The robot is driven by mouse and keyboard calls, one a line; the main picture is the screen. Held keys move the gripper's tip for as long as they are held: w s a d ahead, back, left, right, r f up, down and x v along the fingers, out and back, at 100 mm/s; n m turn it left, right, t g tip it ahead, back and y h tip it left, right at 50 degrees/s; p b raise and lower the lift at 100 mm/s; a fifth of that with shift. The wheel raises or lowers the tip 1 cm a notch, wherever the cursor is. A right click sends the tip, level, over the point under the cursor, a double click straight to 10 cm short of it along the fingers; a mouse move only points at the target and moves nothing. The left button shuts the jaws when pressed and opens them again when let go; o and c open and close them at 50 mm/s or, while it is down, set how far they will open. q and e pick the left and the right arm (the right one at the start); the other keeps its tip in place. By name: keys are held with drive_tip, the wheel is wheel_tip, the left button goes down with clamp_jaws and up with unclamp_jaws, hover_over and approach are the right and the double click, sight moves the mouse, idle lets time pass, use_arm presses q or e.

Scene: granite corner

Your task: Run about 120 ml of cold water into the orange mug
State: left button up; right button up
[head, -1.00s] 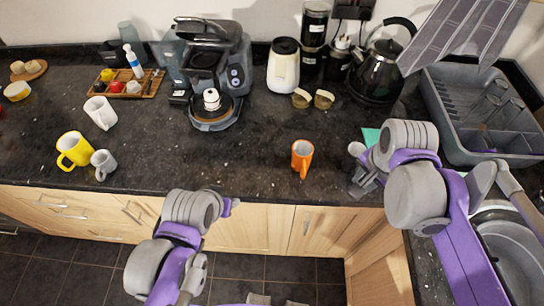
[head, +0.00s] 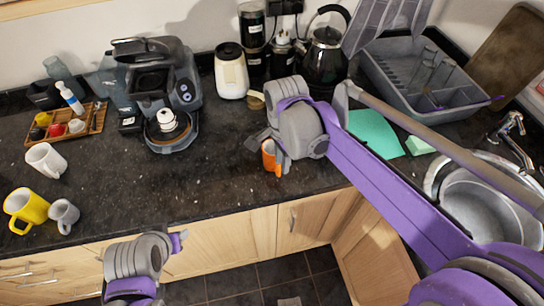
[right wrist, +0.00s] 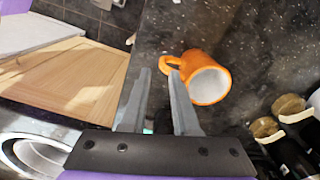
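The orange mug (head: 268,158) stands on the dark counter near its front edge, partly hidden by my right gripper (head: 273,146) in the head view. In the right wrist view the mug (right wrist: 209,78) shows its pale, empty-looking inside, and its handle lies just ahead of the fingertips. My right gripper (right wrist: 160,71) is open, its two fingers apart with nothing held between them. The tap (head: 508,127) stands at the right behind the round metal sink (head: 433,190). Part of my left arm shows at the lower left; its fingers are not visible.
A coffee machine (head: 150,85), cream canister (head: 231,72) and black kettle (head: 325,58) stand along the back. A grey dish rack (head: 395,85) and green cloth (head: 375,133) are right. A yellow mug (head: 25,208) stands left. The counter's middle is clear.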

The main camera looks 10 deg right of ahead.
sight(280, 177)
drive_tip(key=f, duration=0.5)
drive_tip(key=shift+w+a+f, duration=0.1)
drive_tip(key=shift+a, duration=0.1)
clamp_jaws()
idle(1.2)
